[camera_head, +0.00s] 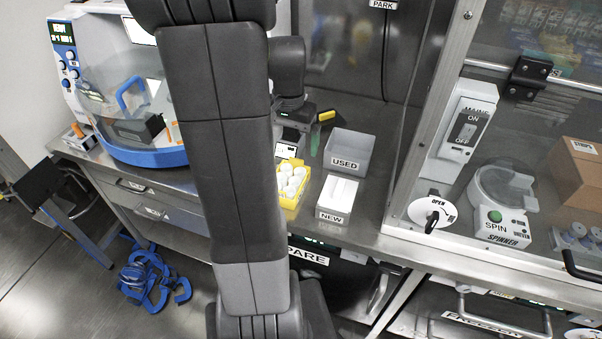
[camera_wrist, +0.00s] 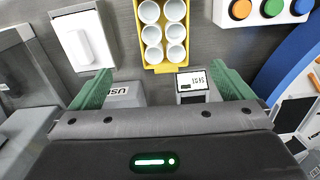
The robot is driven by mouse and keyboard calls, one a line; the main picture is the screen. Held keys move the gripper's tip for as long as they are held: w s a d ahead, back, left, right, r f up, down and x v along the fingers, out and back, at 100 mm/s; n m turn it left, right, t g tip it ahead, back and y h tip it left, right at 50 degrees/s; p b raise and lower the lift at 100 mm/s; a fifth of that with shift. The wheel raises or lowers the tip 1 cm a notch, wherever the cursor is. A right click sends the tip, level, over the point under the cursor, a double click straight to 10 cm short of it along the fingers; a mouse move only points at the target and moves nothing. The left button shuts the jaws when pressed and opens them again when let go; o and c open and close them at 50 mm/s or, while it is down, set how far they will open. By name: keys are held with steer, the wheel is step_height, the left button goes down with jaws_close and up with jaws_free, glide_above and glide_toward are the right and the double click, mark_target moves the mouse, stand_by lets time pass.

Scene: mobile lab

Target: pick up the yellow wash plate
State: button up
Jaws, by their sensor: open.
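The yellow plate (camera_head: 304,196), a yellow rack holding several white round cups, sits on the steel bench, partly hidden behind my arm in the head view. In the wrist view the yellow plate (camera_wrist: 140,42) is at the top centre, with its cups in two columns. My gripper (camera_wrist: 163,88) is open, with its two green fingers spread wide and nothing between them. The plate lies beyond the fingertips in that view, apart from them. In the head view my gripper is mostly hidden by my arm, with a bit of green finger showing.
The grey USED bin (camera_head: 349,150) and white NEW box (camera_head: 337,196) stand right of the plate. A small device with a display (camera_wrist: 193,84) is close to the right finger. A blue-and-white machine (camera_head: 135,105) stands left. A glass-fronted enclosure (camera_head: 440,105) stands right.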

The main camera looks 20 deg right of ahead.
glide_above(288, 177)
steer(key=f, duration=0.8)
steer(key=shift+s+d, duration=0.15)
steer(key=shift+d, duration=0.2)
steer(key=shift+a+f, duration=0.15)
steer(key=shift+f, duration=1.25)
steer(key=shift+a+f, duration=0.15)
steer(key=shift+f, duration=1.25)
steer(key=shift+c, duration=0.2)
steer(key=c, duration=1)
